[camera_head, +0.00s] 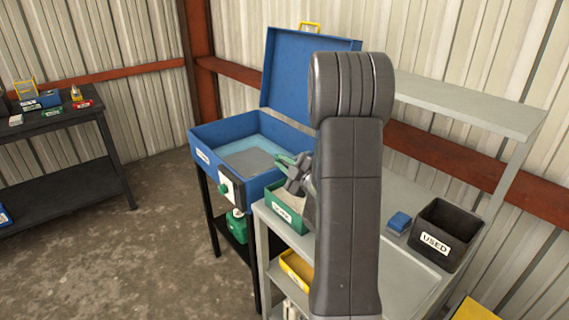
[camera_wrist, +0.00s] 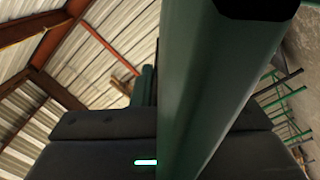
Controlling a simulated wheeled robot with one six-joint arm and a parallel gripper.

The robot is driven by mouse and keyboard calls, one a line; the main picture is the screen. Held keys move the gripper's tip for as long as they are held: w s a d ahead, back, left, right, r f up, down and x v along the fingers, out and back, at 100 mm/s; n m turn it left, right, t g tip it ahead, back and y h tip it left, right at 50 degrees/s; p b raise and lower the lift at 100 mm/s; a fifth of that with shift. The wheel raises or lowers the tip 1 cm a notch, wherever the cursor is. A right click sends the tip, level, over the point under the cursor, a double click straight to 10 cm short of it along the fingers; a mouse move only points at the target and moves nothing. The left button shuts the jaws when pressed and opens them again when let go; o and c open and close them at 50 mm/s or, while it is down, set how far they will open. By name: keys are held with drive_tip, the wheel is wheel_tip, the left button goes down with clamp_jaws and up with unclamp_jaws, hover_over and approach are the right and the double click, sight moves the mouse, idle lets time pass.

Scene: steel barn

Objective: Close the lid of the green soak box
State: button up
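The green soak box (camera_head: 284,203) stands on the grey bench in the head view, a white label on its front. My arm covers its right part, and I cannot make out its lid or how far it is open. My gripper (camera_head: 291,171) is just above the box's left rear part, with green showing at its tips. I cannot tell whether it touches anything. In the wrist view a broad dark green bar (camera_wrist: 215,85) runs close past the camera. I cannot tell if it is the lid. The finger gap is not clear.
A blue bin (camera_head: 240,136) with its blue lid (camera_head: 290,75) raised stands behind left. A black USED bin (camera_head: 447,236) and a blue block (camera_head: 399,221) are on the grey bench (camera_head: 410,268) at right. A dark table (camera_head: 50,125) stands far left. The floor between is clear.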

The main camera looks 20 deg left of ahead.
drive_tip(key=shift+f, duration=0.1)
clamp_jaws()
drive_tip(key=b, duration=0.2)
drive_tip(key=s+f+n+b, duration=0.1)
drive_tip(key=b, duration=0.2)
drive_tip(key=shift+s+a+f+n, duration=0.2)
drive_tip(key=shift+a+f+n, duration=0.1)
drive_tip(key=shift+a, duration=0.1)
drive_tip(key=o, duration=0.7)
unclamp_jaws()
drive_tip(key=b+v, duration=0.2)
drive_tip(key=v, duration=1.1)
drive_tip(key=shift+s+d, duration=0.15)
drive_tip(key=shift+d, duration=0.2)
drive_tip(key=shift+c, duration=0.4)
